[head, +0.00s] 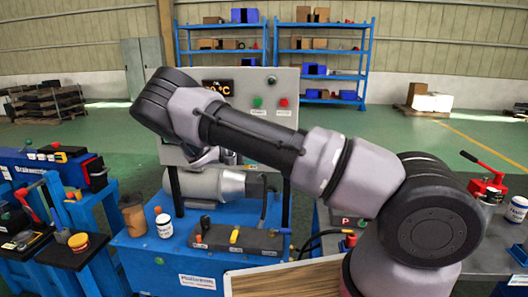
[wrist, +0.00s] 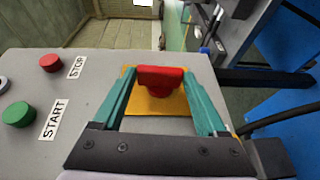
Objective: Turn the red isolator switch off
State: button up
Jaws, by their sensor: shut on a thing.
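The red isolator switch (wrist: 160,80) sits on a yellow plate (wrist: 158,104) on the grey panel. Its handle lies crosswise in the wrist view. My gripper (wrist: 159,72) has its two teal fingers on either side of the handle, shut on it. In the head view, the grey control panel (head: 242,88) stands behind my arm, and my arm hides the switch and most of the gripper there.
A green START button (wrist: 18,114) and a red STOP button (wrist: 50,62) are left of the switch. Below the panel are a grey motor (head: 204,184) and a blue bench (head: 140,255). A white jar (head: 164,225) stands on the bench.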

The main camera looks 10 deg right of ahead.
jog(key=shift+f+h, duration=0.15)
jog(key=shift+h, duration=0.35)
jog(key=o, duration=1.3)
jog(key=shift+a, duration=0.1)
jog(key=a, duration=1)
jog(key=shift+s+a, duration=0.3)
jog(key=shift+s, duration=0.15)
jog(key=shift+f, duration=0.1)
